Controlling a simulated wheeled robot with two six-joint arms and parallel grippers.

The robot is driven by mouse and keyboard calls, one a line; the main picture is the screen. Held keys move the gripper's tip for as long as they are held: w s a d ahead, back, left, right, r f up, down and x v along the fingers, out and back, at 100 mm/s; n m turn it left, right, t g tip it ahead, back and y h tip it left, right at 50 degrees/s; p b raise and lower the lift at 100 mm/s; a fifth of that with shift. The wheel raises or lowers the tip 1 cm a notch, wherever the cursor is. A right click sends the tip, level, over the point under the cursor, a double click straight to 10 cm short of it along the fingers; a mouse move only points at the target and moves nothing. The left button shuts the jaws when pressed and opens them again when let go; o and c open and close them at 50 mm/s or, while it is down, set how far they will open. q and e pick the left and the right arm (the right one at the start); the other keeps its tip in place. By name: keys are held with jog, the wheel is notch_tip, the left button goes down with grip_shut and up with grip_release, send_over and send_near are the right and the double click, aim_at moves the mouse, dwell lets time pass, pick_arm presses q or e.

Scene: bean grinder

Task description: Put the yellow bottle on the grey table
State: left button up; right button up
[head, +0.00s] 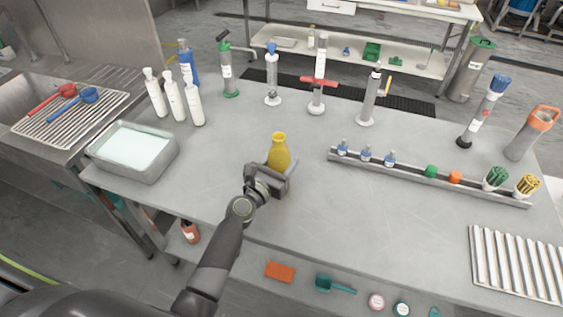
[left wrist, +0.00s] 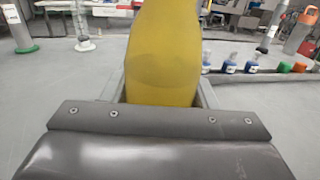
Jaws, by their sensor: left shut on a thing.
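The yellow bottle (head: 279,152) stands upright at the front middle of the grey table (head: 240,208), or very close above it; I cannot tell whether its base touches. My left gripper (head: 281,174) is shut on the lower part of the bottle. In the left wrist view the yellow bottle (left wrist: 163,55) fills the middle, between the fingers of my left gripper (left wrist: 160,92). The bottle's base is hidden behind the gripper. My right gripper is not in view.
A grey tub (head: 133,150) stands at the table's left edge, with white bottles (head: 174,97) behind it. Several tall cylinders line the back. A long rack (head: 425,177) with small bottles lies to the right, and a ribbed tray (head: 515,264) at front right. The table around the bottle is clear.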

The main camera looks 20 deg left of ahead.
pick_arm(q)
jog(key=o, duration=1.3)
jog(key=shift+c, duration=0.2)
jog(key=v, duration=1.2)
jog(key=shift+b, duration=0.45)
jog(key=shift+r, duration=0.15)
